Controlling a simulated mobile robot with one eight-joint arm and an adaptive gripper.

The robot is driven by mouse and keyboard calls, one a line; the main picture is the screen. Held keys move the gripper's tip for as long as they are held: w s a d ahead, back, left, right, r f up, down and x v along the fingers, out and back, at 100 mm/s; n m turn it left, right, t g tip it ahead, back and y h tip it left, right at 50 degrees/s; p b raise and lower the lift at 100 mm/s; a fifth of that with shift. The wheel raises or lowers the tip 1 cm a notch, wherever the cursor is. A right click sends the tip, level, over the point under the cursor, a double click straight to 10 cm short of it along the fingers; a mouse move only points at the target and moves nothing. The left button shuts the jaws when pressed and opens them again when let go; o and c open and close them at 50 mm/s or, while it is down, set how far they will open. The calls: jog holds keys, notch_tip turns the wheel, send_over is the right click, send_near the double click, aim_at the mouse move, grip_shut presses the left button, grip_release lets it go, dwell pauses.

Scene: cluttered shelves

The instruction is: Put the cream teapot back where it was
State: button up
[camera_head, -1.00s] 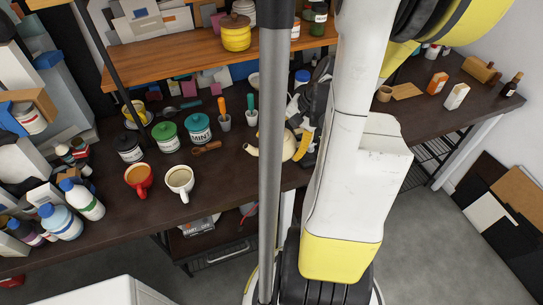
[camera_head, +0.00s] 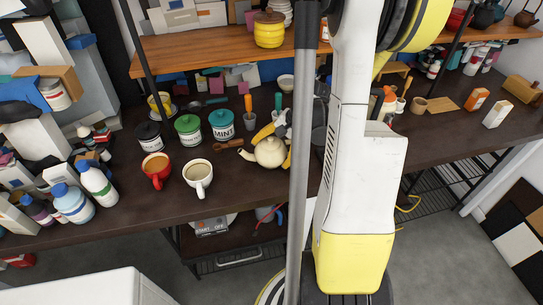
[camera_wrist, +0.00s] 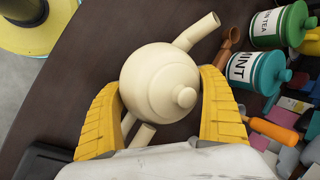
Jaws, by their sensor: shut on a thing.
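The cream teapot (camera_head: 269,152) is on or just over the dark table, right of the mugs; I cannot tell whether its base touches. It also shows in the wrist view (camera_wrist: 158,82), lid knob toward the camera, spout pointing up and right. My gripper (camera_wrist: 161,95) is shut on the teapot, one yellow finger on each side of its body. In the head view my gripper (camera_head: 275,140) is partly hidden behind the teapot and my arm. The handle shows only in part, low between the fingers.
A teal MINT canister (camera_head: 222,125), a green canister (camera_head: 188,129) and a dark canister (camera_head: 150,136) stand left of the teapot. A red mug (camera_head: 156,170) and a white mug (camera_head: 198,177) are nearer the front. A brown wooden scoop (camera_head: 228,144) lies close to the spout. A wooden shelf (camera_head: 205,46) is above.

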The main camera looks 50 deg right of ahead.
jog(key=shift+f, duration=0.25)
jog(key=o, duration=1.2)
jog(key=p+v, duration=0.5)
jog(key=v, duration=0.7)
jog(key=a+r+n+t+h, duration=0.1)
jog(key=a+r+n, duration=0.2)
jog(key=a, duration=0.6)
jog(key=a+r+n+t+h, duration=0.1)
jog(key=a+r+n, duration=0.3)
jog(key=a, duration=0.6)
jog(key=s+a+r+n+h, duration=0.1)
jog(key=a+r+n, duration=0.3)
jog(key=a+n, duration=0.3)
jog(key=a, duration=0.2)
jog(key=shift+a+r+n+t, duration=0.25)
jog(key=shift+a+n+t, duration=0.05)
jog(key=shift+a+t, duration=0.1)
jog(key=shift+f+b, duration=0.25)
jog(key=shift+b, duration=0.15)
